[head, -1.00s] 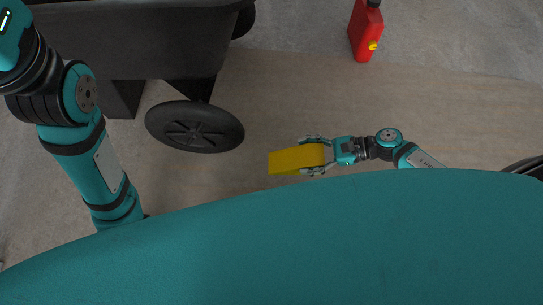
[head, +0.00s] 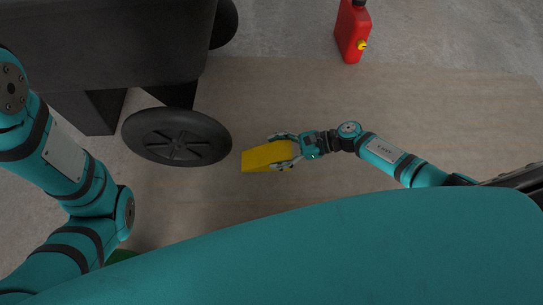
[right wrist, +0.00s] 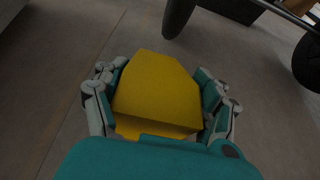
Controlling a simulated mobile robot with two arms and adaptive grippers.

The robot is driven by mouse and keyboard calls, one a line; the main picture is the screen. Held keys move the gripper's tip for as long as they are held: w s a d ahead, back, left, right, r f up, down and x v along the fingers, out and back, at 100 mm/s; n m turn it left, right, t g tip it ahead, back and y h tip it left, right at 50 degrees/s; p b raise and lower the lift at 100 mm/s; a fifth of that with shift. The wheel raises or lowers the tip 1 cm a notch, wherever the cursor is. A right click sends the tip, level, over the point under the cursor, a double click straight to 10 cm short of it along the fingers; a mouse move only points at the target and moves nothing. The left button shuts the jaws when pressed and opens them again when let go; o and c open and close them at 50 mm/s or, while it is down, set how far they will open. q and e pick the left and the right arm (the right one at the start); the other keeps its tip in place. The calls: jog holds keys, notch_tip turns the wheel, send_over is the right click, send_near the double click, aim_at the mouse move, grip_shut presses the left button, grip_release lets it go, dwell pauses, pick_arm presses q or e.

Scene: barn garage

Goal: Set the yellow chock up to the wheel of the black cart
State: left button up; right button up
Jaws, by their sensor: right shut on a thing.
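The black cart (head: 110,45) stands at the upper left of the head view, with its near wheel (head: 177,137) facing me. My right gripper (head: 284,152) is shut on the yellow chock (head: 262,157). The chock's free end points left toward the wheel, with a small gap between them. In the right wrist view the chock (right wrist: 157,92) sits between both fingers, and a dark wheel (right wrist: 178,17) shows beyond it at the top. I cannot tell whether the chock touches the floor. My left arm comes in at the left; its gripper is out of view.
A red fuel can (head: 352,32) stands at the top, right of the cart. A dark object (head: 515,182) shows at the right edge. A green thing (head: 121,257) shows in part at the lower left. The floor right of the wheel is mostly clear.

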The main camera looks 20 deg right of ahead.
aim_at(271, 154)
jog(key=shift+w+a, duration=0.25)
jog(key=shift+w, duration=0.3)
jog(key=f+b, duration=0.2)
jog(key=w+f+b, duration=0.1)
jog(key=shift+a+f+b, duration=0.2)
jog(key=shift+a+b, duration=0.05)
jog(key=shift+b, duration=0.1)
jog(key=shift+f, duration=0.1)
jog(key=shift+f, duration=0.15)
jog(key=o, duration=1.8)
jog(key=shift+s, duration=0.1)
